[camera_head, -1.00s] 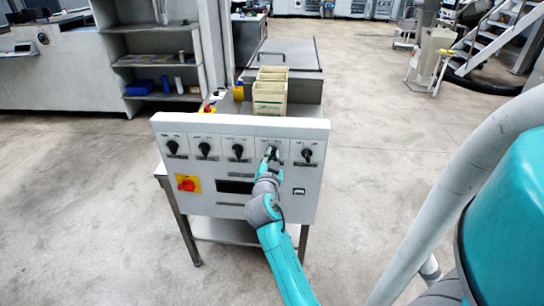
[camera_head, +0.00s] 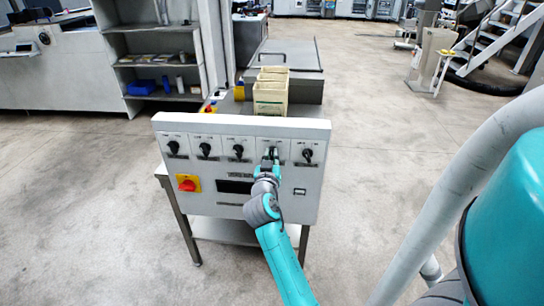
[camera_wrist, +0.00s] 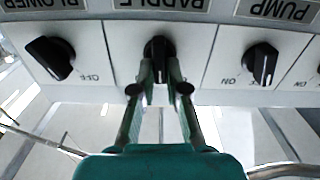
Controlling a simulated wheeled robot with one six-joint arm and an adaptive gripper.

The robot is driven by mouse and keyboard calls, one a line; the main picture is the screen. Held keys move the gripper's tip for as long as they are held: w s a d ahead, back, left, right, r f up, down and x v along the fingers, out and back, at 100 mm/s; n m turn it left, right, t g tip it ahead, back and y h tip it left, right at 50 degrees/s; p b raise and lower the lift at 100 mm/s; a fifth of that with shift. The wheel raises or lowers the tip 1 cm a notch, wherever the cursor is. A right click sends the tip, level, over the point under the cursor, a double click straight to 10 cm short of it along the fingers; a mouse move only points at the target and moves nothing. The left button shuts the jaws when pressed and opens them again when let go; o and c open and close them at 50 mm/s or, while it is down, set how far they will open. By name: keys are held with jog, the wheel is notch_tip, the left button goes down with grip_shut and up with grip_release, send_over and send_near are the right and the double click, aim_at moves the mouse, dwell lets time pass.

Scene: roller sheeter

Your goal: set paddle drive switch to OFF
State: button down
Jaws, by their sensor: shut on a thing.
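The paddle drive switch is a black rotary knob (camera_wrist: 158,46) on a white plate, under an upside-down PADDLE label in the wrist view. In the head view the knob (camera_head: 273,151) is the second from the right in the row and is partly hidden by my gripper. My gripper (camera_wrist: 160,74) has one finger on each side of the knob and is shut on it. The knob's grip stands about upright in the wrist view. The position marks on its plate are hidden by the fingers.
In the wrist view, the BLOWER knob (camera_wrist: 52,57) sits to the left and the PUMP knob (camera_wrist: 260,63) to the right, both close by. A red knob on yellow (camera_head: 187,184) is low on the panel (camera_head: 225,206). Wooden boxes (camera_head: 270,98) stand behind it.

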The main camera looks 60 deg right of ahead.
jog(key=shift+w+f+n, duration=0.1)
jog(key=shift+n, duration=1.6)
jog(key=c, duration=1.2)
grip_release()
jog(key=shift+a, duration=0.1)
jog(key=v, duration=1.2)
jog(key=shift+w, duration=0.1)
